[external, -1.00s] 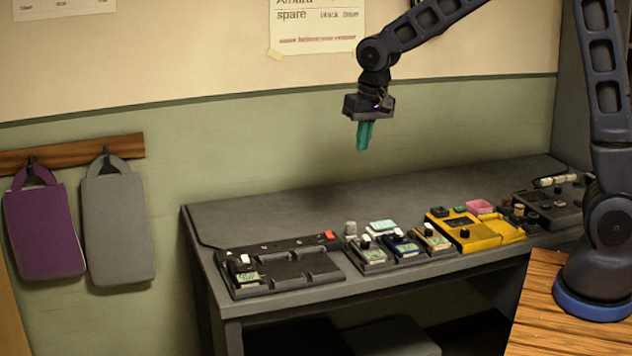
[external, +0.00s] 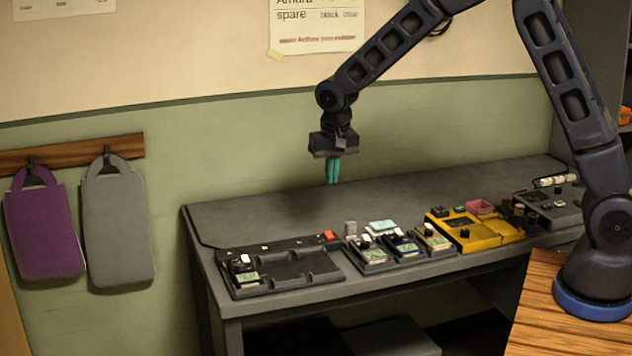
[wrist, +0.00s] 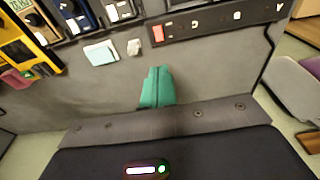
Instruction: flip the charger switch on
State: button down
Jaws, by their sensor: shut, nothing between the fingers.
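The charger (external: 282,268) is a dark tray with bays on the left of the grey desk. A red switch (external: 329,235) sits at the right end of its back strip; it also shows in the wrist view (wrist: 158,34). I cannot tell which way the switch is set. One device (external: 244,269) sits in the charger's left bay. My gripper (external: 333,172), with teal fingers, is shut and empty above the back of the desk, behind the switch and apart from it. In the wrist view the shut fingers (wrist: 157,87) point toward the strip.
Several small devices (external: 402,243) stand right of the charger, with a pale card (external: 383,226) and a small grey block (external: 351,228) near the switch. A yellow unit (external: 468,232) is farther right. The desk's back (external: 260,210) is clear.

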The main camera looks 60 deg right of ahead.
aim_at(328, 232)
jog(key=shift+f, duration=0.15)
jog(key=f, duration=0.4)
jog(key=w+d+f, duration=0.1)
jog(key=f, duration=0.8)
jog(key=shift+w+d+f, duration=0.15)
jog(key=shift+d+f, duration=0.05)
jog(key=shift+f, duration=0.1)
